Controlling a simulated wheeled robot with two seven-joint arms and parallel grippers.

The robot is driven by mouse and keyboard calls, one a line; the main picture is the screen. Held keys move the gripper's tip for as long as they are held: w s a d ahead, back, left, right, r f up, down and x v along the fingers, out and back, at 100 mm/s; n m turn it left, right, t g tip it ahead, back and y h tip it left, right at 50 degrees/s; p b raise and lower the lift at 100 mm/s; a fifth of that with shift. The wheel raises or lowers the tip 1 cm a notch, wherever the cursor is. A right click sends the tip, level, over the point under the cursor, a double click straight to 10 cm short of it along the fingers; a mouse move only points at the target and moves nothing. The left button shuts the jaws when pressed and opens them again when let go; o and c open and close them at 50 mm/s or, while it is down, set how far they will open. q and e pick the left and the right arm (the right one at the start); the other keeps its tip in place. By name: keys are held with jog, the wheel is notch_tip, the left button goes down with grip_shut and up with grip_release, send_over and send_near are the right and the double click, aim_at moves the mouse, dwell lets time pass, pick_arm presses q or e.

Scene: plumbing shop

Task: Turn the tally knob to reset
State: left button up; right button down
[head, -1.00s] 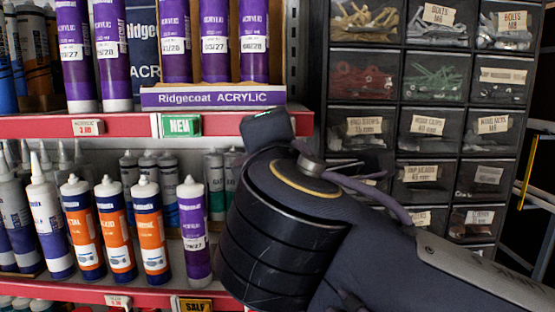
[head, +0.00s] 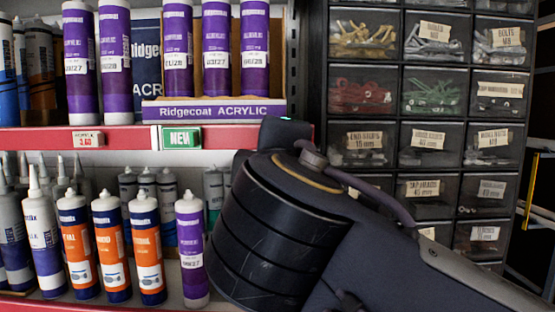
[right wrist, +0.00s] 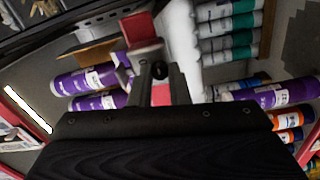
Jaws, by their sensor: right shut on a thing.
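My right arm (head: 285,235) fills the lower middle of the head view, and its wrist hides its fingers there. In the right wrist view my right gripper (right wrist: 161,85) shows two dark fingers close together, with a small red piece (right wrist: 160,95) between them. A larger red block (right wrist: 140,28) sits just beyond the fingertips. I cannot tell whether the red piece between the fingers is the tally knob, and no dial or reading shows. My left gripper is not in view.
Purple acrylic tubes (head: 222,50) stand on the upper shelf above a red shelf edge (head: 60,140). Orange, white and purple cartridges (head: 112,245) stand below, close to my arm's left side. A dark cabinet of small drawers (head: 435,93) stands at the right.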

jog(key=shift+f, duration=0.1)
jog(key=c, duration=1.4)
grip_release()
jog(key=shift+o, duration=0.2)
jog(key=s, duration=0.8)
jog(key=shift+b, duration=0.35)
jog(key=shift+w+f, duration=0.1)
